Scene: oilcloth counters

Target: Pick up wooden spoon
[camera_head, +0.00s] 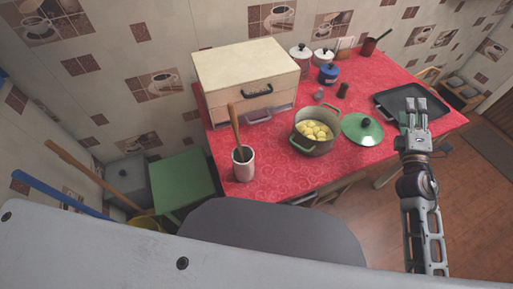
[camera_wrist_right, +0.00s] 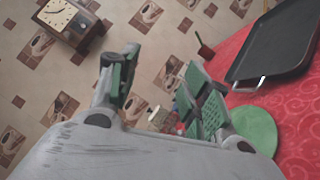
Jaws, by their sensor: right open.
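The wooden spoon (camera_head: 234,128) stands upright, tilted slightly, in a white cup (camera_head: 243,170) at the left front of the red-covered table. Its lower end is hidden inside the cup. My right gripper (camera_head: 414,104) is raised at the right side of the table, in front of the black tray in the head view and far to the right of the spoon. In the right wrist view the right gripper (camera_wrist_right: 160,85) shows its fingers spread with nothing between them. The spoon is not in the wrist view. My left gripper is not in view.
A bread box (camera_head: 230,78) stands behind the cup. A grey chair back (camera_head: 285,228) is in front.

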